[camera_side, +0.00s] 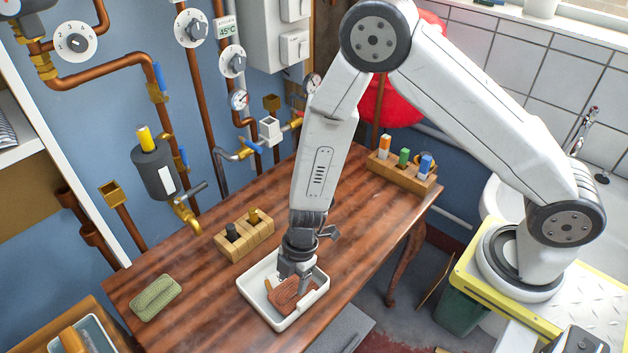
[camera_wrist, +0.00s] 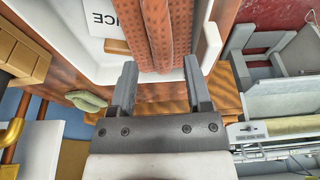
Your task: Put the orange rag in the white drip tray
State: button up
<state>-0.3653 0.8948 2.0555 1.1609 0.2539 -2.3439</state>
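The orange-brown rag (camera_side: 288,298) lies in the white drip tray (camera_side: 258,315) on the wooden table. In the wrist view the rag (camera_wrist: 162,32) is a folded, patterned strip just beyond my fingertips. The tray's white wall (camera_wrist: 72,52) and a label with the letters "ICE" show beside it. My gripper (camera_side: 293,283) points down into the tray, right at the rag, and hides part of it in the side view.
A green sponge-like pad (camera_side: 156,296) lies left of the tray. A wooden block with dark and yellow pegs (camera_side: 245,240) stands behind it. Another block with coloured pegs (camera_side: 402,172) stands at the far right of the table. Pipes and valves line the blue wall.

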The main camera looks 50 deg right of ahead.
jog(key=shift+r, duration=0.2)
jog(key=shift+v, duration=0.85)
jog(key=v, duration=1.1)
jog(key=shift+r, duration=0.1)
jog(key=s+d+r+m+t+h, duration=0.1)
jog(key=s+d+r+m, duration=0.1)
jog(key=d+m, duration=0.5)
jog(key=s+d+r+m+t+h, duration=0.1)
jog(key=s+d+r+m, duration=0.2)
jog(key=m, duration=0.8)
jog(key=shift+s+d+r+t+h, duration=0.15)
jog(key=shift+d+r+t+h, duration=0.2)
jog(key=shift+d+r, duration=1.2)
jog(key=shift+d+f, duration=0.5)
